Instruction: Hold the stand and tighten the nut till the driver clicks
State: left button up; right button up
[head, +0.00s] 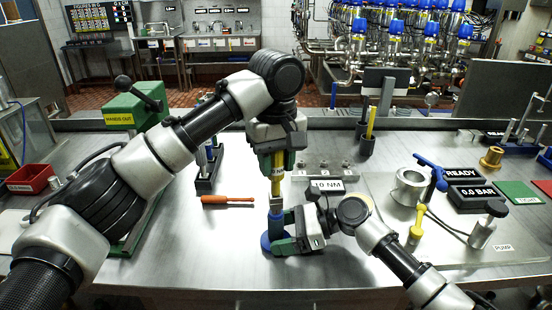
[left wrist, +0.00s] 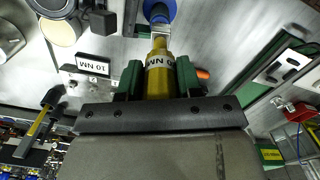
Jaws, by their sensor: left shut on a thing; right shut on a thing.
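The yellow driver (head: 276,185) stands upright in the head view, and it also shows in the left wrist view (left wrist: 160,72) with a printed band around it. My left gripper (head: 277,160) is shut on the driver from above. The blue stand (head: 271,242) is under the driver on the bench, and its top shows in the left wrist view (left wrist: 158,12). My right gripper (head: 277,230) is shut on the stand low down, from the right. A silver metal part (head: 275,204) sits between driver and stand; I cannot make out the nut or its seating.
An orange-handled tool (head: 228,200) lies left of the stand. A 10 NM sign (head: 327,187) stands behind right. Further right are a metal flanged fitting (head: 409,188), a yellow-handled tool (head: 417,222) and a READY display (head: 463,173). The bench front left of the stand is clear.

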pick_arm(q)
jog(key=shift+f, duration=0.75)
dwell(0.3)
jog(key=shift+m, duration=1.7)
